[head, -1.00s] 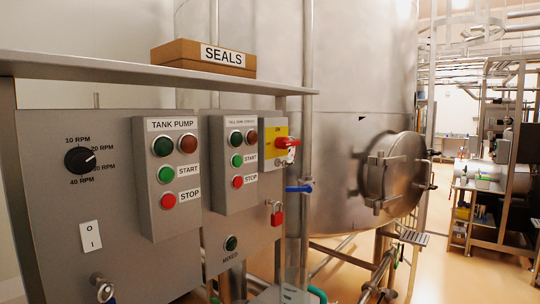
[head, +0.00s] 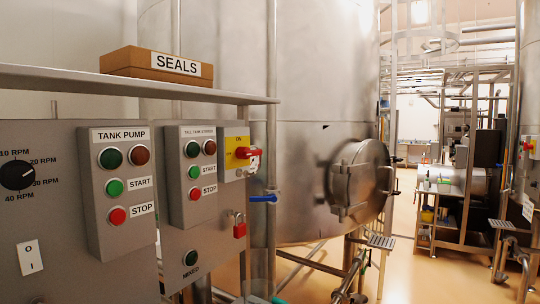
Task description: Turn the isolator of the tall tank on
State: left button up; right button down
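A yellow isolator plate (head: 237,152) with a red rotary handle (head: 248,153) is on the panel, right of the box with small lettering that seems to read tall tank (head: 196,176). "ON" is printed at the top of the plate. The red handle sticks out toward the right and lies roughly level. A red padlock (head: 239,229) hangs below it. The tall steel tank (head: 320,90) stands behind the panel. Neither of my grippers is in view.
The tank pump box (head: 122,190) and a speed dial (head: 17,175) are at left. A shelf (head: 120,82) with a SEALS box (head: 157,66) juts above the panel. A blue-handled valve (head: 262,198) is beside the isolator. Another red-handled switch (head: 529,146) is at far right. Open floor (head: 400,270) lies right.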

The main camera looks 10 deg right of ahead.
aim_at(241, 153)
jog(key=u, duration=0.55)
jog(key=i+l+u, duration=0.1)
jog(key=l+u, duration=0.15)
jog(key=u, duration=0.15)
jog(key=i+l+u, duration=0.1)
jog(key=l+u, duration=0.15)
jog(key=u, duration=0.15)
jog(key=l+u, duration=0.6)
jog(key=u, duration=0.2)
